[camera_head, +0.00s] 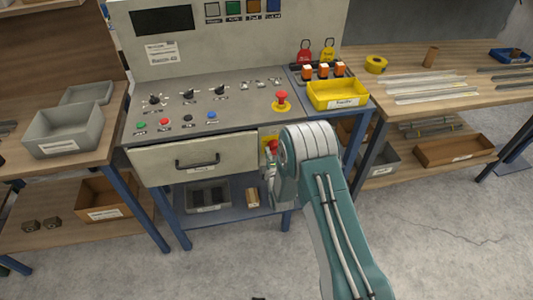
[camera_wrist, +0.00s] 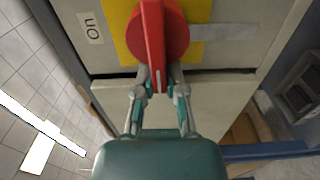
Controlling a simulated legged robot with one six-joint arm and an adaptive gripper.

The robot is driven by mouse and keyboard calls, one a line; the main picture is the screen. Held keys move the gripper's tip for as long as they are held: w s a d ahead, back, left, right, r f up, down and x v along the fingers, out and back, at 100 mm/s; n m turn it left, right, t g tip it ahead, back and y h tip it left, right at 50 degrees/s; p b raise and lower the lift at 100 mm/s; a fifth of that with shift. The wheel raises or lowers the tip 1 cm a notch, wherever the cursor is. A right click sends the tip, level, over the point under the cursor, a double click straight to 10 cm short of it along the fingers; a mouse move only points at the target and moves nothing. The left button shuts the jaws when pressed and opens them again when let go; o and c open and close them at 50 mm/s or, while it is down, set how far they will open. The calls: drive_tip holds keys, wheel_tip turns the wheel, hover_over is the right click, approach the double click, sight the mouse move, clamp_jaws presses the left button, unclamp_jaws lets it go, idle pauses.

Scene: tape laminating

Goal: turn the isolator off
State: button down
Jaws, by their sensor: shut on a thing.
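The isolator is a red rotary handle (camera_wrist: 152,40) on a yellow plate (camera_wrist: 122,30), on a grey panel of the machine. My gripper (camera_wrist: 158,82) is shut on the lower end of the handle, one finger on each side. In the head view the isolator (camera_head: 272,146) shows as a small red and yellow patch beside my wrist. My arm hides most of my gripper there. The handle's bar runs roughly up and down in the wrist view.
The console (camera_head: 245,98) carries knobs, buttons and a red mushroom button (camera_head: 282,98). A yellow tray (camera_head: 338,95) stands at its right end. A drawer (camera_head: 195,160) with a black handle is left of my gripper. Benches with boxes stand on both sides.

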drive_tip(key=shift+s+d+f, duration=0.1)
drive_tip(key=shift+d+f, duration=0.35)
drive_tip(key=c, duration=0.7)
unclamp_jaws()
drive_tip(key=shift+r, duration=0.25)
drive_tip(key=v, duration=1.1)
drive_tip(key=shift+s, duration=0.35)
drive_tip(key=shift+r, duration=0.1)
